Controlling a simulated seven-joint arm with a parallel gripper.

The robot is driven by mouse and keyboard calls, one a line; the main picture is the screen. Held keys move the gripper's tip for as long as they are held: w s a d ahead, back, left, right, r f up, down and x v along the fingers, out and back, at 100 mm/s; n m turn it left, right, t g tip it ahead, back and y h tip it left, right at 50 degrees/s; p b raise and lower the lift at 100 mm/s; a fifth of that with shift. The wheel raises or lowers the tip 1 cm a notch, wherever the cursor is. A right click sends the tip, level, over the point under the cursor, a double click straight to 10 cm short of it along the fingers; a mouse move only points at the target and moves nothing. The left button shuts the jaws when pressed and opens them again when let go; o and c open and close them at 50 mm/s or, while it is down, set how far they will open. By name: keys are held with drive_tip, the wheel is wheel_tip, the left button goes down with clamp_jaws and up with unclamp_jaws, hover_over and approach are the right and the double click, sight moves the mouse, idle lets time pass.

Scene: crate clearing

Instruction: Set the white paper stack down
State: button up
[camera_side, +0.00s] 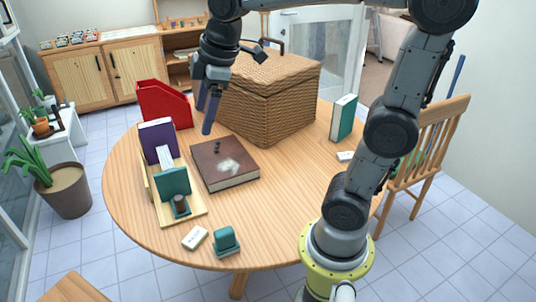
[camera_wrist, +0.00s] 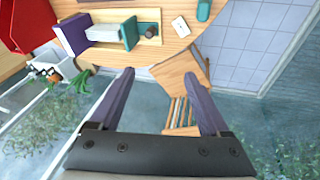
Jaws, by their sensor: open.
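A white, paper-like piece (camera_side: 165,157) stands in the light wooden tray (camera_side: 198,214), between a purple book (camera_side: 157,137) and a teal block (camera_side: 173,183). It also shows in the wrist view as a white patch (camera_wrist: 103,33). I cannot tell for sure that it is the paper stack. My gripper (camera_side: 205,120) is open, its dark fingers pointing down above the table beside the wicker basket. In the wrist view the space between the fingers (camera_wrist: 158,75) is empty.
A brown book (camera_side: 238,178) with a small dark object on it lies below my gripper. A lidded wicker basket (camera_side: 265,105) and red file holder (camera_side: 164,104) stand behind. A white block (camera_side: 195,238) and teal object (camera_side: 226,240) sit at the front. The table's right front is clear.

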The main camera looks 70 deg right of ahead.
drive_tip(key=s+a+f+m, duration=0.1)
drive_tip(key=s+f+m, duration=0.2)
drive_tip(key=s, duration=0.4)
drive_tip(key=s+a+f+m+t, duration=0.1)
drive_tip(key=s+f+m, duration=0.2)
drive_tip(key=s, duration=0.4)
drive_tip(key=shift+s+a+m+t, duration=0.2)
drive_tip(key=shift+a+m+t, duration=0.15)
drive_tip(key=shift+m, duration=0.55)
